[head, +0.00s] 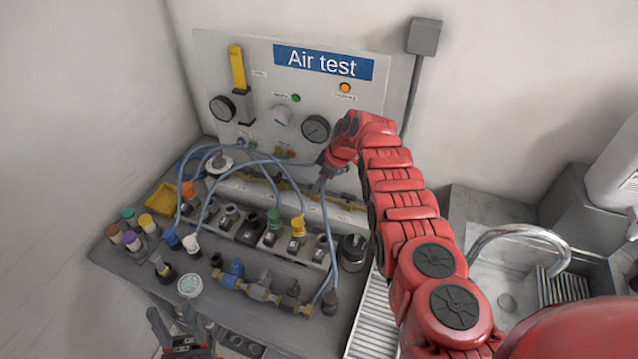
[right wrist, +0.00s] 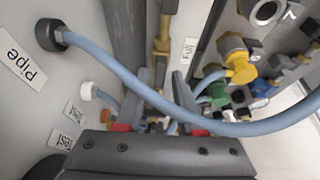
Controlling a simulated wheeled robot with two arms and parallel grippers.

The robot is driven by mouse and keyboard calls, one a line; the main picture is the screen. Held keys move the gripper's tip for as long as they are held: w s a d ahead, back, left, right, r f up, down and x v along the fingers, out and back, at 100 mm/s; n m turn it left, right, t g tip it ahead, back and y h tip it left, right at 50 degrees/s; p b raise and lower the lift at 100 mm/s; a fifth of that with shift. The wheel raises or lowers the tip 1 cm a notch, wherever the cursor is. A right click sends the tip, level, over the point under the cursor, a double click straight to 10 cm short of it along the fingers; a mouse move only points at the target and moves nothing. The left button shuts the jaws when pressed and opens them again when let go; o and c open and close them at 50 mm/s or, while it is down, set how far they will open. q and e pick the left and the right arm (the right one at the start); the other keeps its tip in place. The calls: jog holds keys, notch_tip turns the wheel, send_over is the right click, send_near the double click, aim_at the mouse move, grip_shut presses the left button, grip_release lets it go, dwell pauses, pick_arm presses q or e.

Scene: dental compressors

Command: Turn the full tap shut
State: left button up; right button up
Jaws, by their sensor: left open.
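My right gripper (head: 321,182) is at the lower right of the test panel, just above the ledge with brass pipework. In the right wrist view its two fingers (right wrist: 160,98) are apart, on either side of a brass pipe (right wrist: 164,45). A label reading "Full" (right wrist: 188,48) is beside that pipe. I cannot make out the full tap's handle; the fingers and a blue hose (right wrist: 115,72) hide part of this area. My left gripper (head: 180,330) is open and empty, low at the front left, away from the panel.
The "Air test" panel (head: 213,62) carries gauges and a yellow-topped tube. Blue hoses loop above a row of coloured fittings (head: 298,228); one crosses in front of my right fingers. Capped bottles (head: 132,240) and a yellow tray (head: 161,202) stand left. A sink (head: 495,262) is right.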

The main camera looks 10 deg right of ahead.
grip_shut()
